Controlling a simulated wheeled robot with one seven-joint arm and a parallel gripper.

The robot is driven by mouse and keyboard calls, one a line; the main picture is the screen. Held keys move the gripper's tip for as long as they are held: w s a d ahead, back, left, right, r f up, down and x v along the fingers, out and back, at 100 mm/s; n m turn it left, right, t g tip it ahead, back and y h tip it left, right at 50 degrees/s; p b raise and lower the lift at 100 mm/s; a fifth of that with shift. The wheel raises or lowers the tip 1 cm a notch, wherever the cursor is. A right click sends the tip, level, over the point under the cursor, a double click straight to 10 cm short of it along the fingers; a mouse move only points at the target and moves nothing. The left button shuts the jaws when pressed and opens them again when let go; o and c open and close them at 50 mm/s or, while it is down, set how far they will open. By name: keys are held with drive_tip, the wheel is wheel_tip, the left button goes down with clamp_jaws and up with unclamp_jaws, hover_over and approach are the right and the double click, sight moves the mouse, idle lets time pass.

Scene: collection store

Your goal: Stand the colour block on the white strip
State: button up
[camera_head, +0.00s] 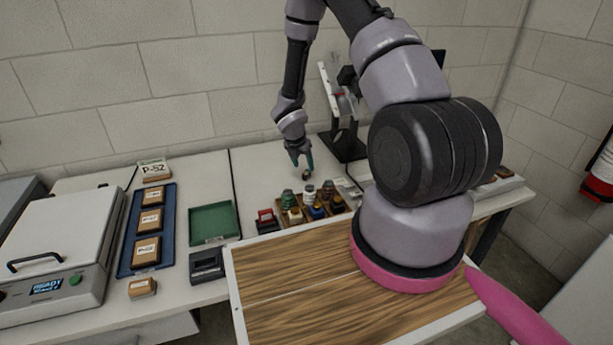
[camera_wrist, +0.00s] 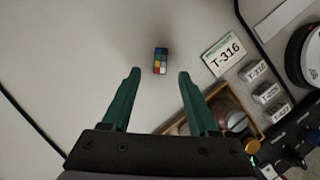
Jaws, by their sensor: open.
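The colour block (camera_wrist: 160,61) is a small dark-edged block with blue, yellow, red, white and other coloured patches. It rests on the pale bench top, just beyond and between my fingertips in the wrist view. My gripper (camera_wrist: 158,76) is open with green fingers and nothing between them. In the head view my gripper (camera_head: 302,163) hangs low over the bench behind the wooden tray, with the block (camera_head: 307,174) small below it. I cannot make out the white strip for certain in either view.
A wooden tray (camera_head: 282,219) of bottles and coloured items stands in front. A green tray (camera_head: 213,222) and blue tray (camera_head: 127,232) are farther left. A black stand (camera_head: 347,145) is behind right.

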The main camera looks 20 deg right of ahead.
sight(306, 172)
drive_tip(key=x, duration=0.5)
drive_tip(key=shift+w+d+f, duration=0.1)
drive_tip(key=shift+d, duration=0.05)
clamp_jaws()
